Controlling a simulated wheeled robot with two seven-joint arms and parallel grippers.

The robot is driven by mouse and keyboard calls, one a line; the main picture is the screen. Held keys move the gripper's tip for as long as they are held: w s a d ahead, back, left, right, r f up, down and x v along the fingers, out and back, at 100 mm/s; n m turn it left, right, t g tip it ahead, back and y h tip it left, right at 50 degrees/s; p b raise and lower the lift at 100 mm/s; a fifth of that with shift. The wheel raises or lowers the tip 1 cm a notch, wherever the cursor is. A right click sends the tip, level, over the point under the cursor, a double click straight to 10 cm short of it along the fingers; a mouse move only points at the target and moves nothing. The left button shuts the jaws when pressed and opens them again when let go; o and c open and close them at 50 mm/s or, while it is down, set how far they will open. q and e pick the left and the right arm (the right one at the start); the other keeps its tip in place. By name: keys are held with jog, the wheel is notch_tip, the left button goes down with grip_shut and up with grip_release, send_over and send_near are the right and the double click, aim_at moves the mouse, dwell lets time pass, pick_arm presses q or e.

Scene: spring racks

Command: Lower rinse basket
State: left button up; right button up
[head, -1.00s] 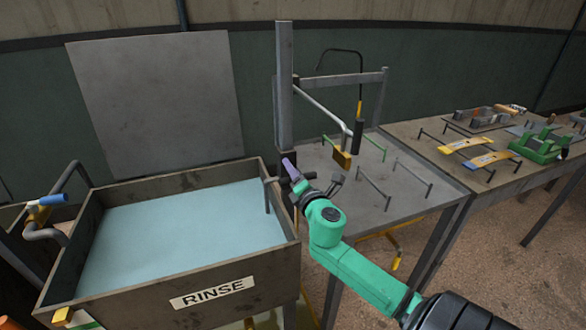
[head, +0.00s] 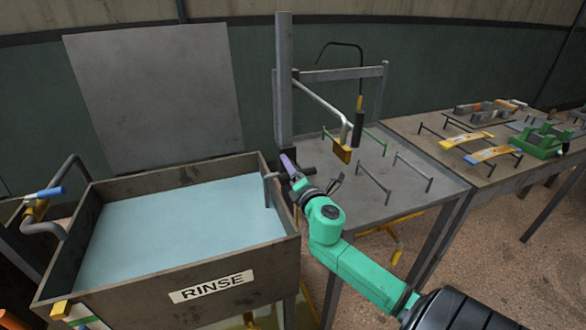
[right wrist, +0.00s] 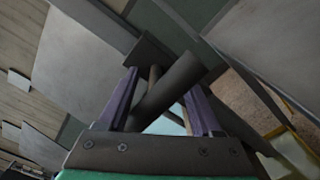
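A steel rinse tank (head: 180,288) labelled RINSE, full of pale blue liquid (head: 185,228), stands at the left of the head view. I cannot make out a basket in it. A grey upright post (head: 284,90) stands at its right rear corner, with a dark crank-like bar (head: 307,171) low beside it. My right gripper (head: 291,168), with purple fingers, is at this bar. In the right wrist view, the dark round bar (right wrist: 168,92) runs slantwise between the spread fingers of my right gripper (right wrist: 165,98), with a gap showing on one side. My left gripper is not in view.
A grey table (head: 420,180) with thin rod stands is right of the tank. A brown bench (head: 460,165) holds yellow and green parts. A blue-handled pipe (head: 45,195) is at the tank's left.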

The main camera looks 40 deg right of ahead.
jog(key=b+v, duration=0.3)
jog(key=v, duration=1.1)
jog(key=shift+s, duration=0.2)
jog(key=shift+a, duration=0.1)
